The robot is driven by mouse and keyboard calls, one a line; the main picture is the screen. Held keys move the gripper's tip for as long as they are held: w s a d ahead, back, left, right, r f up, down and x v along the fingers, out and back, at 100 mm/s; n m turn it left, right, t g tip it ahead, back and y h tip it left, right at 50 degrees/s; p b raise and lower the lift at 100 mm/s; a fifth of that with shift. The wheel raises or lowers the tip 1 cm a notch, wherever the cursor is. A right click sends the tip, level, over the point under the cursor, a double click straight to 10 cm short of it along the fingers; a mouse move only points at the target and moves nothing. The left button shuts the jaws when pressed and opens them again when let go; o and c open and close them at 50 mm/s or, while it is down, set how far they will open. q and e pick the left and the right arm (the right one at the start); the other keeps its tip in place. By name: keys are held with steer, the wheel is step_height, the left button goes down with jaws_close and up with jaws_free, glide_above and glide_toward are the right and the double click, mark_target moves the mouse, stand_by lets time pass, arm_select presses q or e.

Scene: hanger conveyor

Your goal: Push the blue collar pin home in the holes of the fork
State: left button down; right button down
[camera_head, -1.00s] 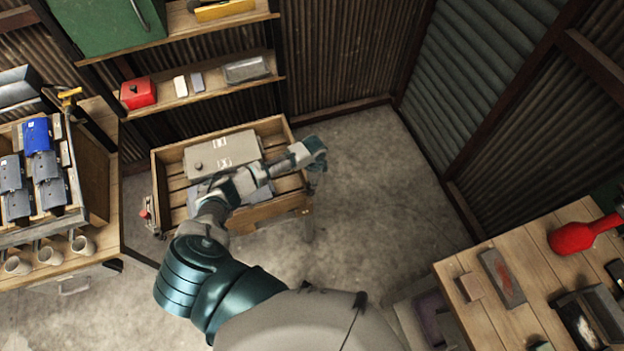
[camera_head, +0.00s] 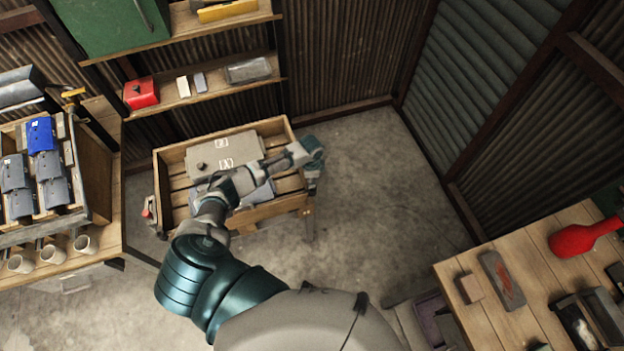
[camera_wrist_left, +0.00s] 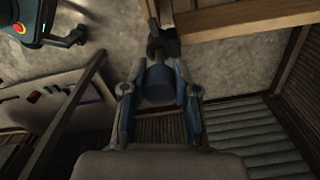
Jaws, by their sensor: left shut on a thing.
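My left gripper (camera_head: 316,158) is beside the front right corner of the wooden crate-like table, and its tips are too small to make out there. In the left wrist view the gripper (camera_wrist_left: 160,92) is shut on a dark blue round piece (camera_wrist_left: 155,84), which looks like the collar pin. Just beyond it is a dark two-pronged part (camera_wrist_left: 163,42), which looks like the fork, close to the wooden edge. The pin's far end is dark against the fork. I cannot tell how deep it sits in the holes. My right gripper is not in view.
The slatted wooden table (camera_head: 172,186) holds a grey case (camera_head: 240,150) under my arm. Shelves stand behind it, with a red box (camera_head: 141,93). A rack with blue and grey pouches is at the left. A workbench (camera_head: 540,255) with a red bottle (camera_head: 580,237) is at the right. The floor between is clear.

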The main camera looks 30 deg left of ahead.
arm_select(q)
steer(key=shift+a, duration=0.1)
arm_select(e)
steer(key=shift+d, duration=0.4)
arm_select(q)
steer(key=shift+a, duration=0.15)
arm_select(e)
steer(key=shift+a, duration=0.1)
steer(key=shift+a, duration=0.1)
arm_select(q)
steer(key=shift+d+p, duration=0.35)
steer(key=shift+d, duration=0.1)
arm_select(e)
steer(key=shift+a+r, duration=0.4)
arm_select(q)
steer(key=shift+f, duration=0.1)
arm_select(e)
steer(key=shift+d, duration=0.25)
arm_select(q)
steer(key=shift+f+b, duration=0.3)
steer(key=shift+f, duration=0.35)
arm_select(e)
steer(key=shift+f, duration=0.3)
arm_select(q)
steer(key=shift+p, duration=0.55)
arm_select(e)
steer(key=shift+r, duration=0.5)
